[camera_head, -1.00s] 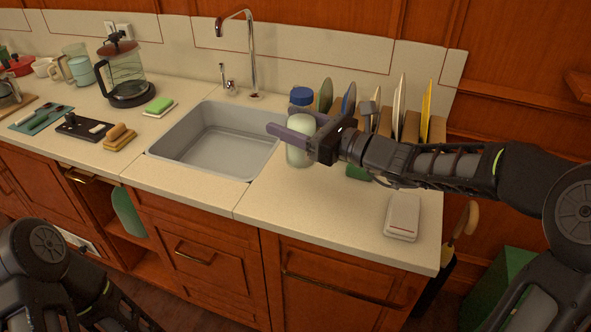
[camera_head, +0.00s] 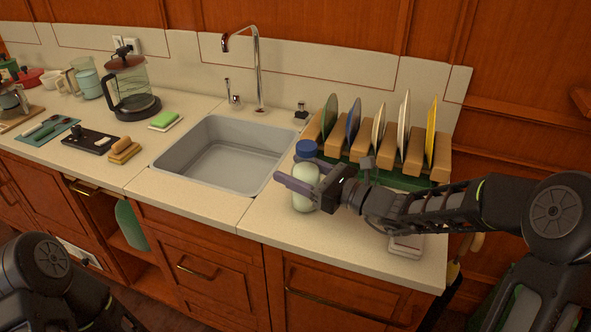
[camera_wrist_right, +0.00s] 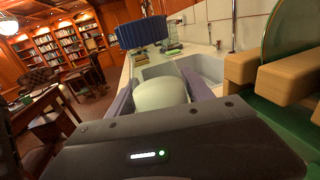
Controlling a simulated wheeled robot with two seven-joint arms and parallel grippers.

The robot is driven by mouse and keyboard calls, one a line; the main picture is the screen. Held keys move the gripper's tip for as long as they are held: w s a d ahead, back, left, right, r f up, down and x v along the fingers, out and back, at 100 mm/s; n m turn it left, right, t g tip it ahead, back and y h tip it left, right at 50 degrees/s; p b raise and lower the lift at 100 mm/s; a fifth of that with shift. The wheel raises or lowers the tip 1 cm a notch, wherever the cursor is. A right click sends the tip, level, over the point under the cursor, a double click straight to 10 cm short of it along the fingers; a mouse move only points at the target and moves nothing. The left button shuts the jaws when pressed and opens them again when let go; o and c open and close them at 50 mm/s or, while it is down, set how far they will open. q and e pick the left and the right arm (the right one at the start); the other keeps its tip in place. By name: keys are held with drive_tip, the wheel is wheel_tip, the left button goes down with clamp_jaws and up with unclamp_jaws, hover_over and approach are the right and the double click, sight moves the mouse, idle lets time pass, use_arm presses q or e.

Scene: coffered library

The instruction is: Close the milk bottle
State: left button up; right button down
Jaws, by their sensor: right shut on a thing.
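The milk bottle (camera_head: 304,200) is pale and whitish, upright at the right side of the sink. My right gripper (camera_head: 300,180) is shut on its body, with fingers on either side. In the right wrist view the rounded pale bottle (camera_wrist_right: 160,94) shows between the two fingers. A blue cap (camera_head: 306,149) shows above the bottle in the head view. In the wrist view the ridged blue cap (camera_wrist_right: 142,32) appears apart from the bottle's rounded shoulder; I cannot tell how it is joined. I cannot tell whether the bottle's base touches the counter. My left gripper is out of view.
The sink (camera_head: 225,155) lies left of the bottle. A wooden plate rack (camera_head: 412,152) with several plates stands behind my right arm. A pale box (camera_head: 405,246) lies near the front edge, partly hidden by my arm. Left of the sink are a sponge (camera_head: 163,119) and a coffee press (camera_head: 130,88).

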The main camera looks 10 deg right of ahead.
sight(319, 180)
drive_tip(key=shift+f, duration=0.1)
drive_tip(key=shift+c, duration=2)
unclamp_jaws()
drive_tip(key=shift+r, duration=0.2)
drive_tip(key=b+v, duration=0.1)
drive_tip(key=v, duration=1.1)
